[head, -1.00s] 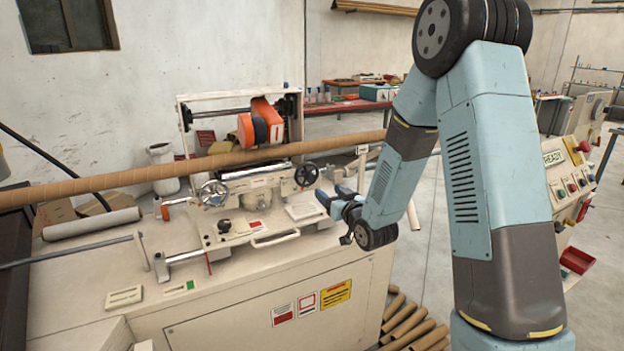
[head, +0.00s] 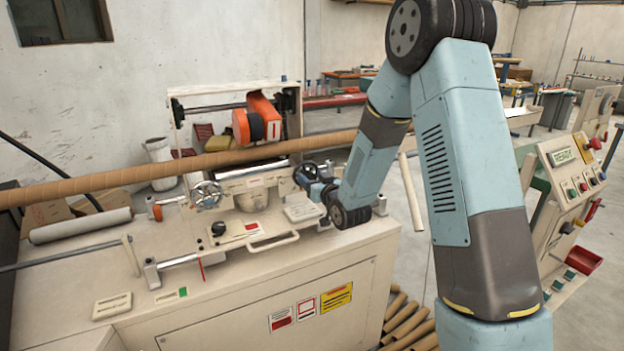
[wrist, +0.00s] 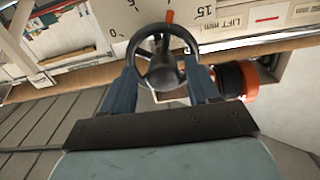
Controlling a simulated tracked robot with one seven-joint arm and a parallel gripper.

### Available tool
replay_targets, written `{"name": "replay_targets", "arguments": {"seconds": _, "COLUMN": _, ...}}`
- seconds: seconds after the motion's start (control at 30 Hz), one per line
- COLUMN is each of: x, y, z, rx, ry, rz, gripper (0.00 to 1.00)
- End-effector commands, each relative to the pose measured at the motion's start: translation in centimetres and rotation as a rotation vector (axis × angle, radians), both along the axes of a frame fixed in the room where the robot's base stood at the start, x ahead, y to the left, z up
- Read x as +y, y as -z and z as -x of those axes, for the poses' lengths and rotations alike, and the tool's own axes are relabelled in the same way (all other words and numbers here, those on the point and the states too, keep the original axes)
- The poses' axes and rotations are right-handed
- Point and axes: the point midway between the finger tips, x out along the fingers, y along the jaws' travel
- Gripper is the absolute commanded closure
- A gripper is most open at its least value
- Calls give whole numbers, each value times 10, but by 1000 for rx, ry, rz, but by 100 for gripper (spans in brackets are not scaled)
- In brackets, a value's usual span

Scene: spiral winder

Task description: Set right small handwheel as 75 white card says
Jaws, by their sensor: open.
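The right small handwheel, black with spokes, shows in the wrist view (wrist: 163,66), between the two blue fingers of my gripper (wrist: 162,78). The fingers are apart at the wheel's left and right sides; I cannot tell whether they touch its rim. A white label (wrist: 235,21) reads "LIFT" and is cut off. I cannot read a 75.
A brown paper tube (head: 110,178) runs across the machine behind my gripper. A second, silver handwheel (head: 207,194) stands to the left. An orange and black reel (head: 257,120) is above. A control panel (head: 570,180) reading READY stands at the right.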

Motion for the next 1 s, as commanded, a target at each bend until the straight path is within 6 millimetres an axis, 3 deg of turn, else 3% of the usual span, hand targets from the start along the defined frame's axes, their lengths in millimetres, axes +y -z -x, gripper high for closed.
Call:
{"name": "replay_targets", "arguments": {"seconds": 0.13, "x": 3, "y": 0, "z": 1, "rx": 0, "ry": -4, "rz": 0, "gripper": 42}}
{"name": "replay_targets", "arguments": {"seconds": 0.7, "x": 5, "y": 0, "z": 1, "rx": -1, "ry": -6, "rz": 0, "gripper": 96}}
{"name": "replay_targets", "arguments": {"seconds": 1.0, "x": 2, "y": -1, "z": 0, "rx": -18, "ry": -2, "rz": 41, "gripper": 96}}
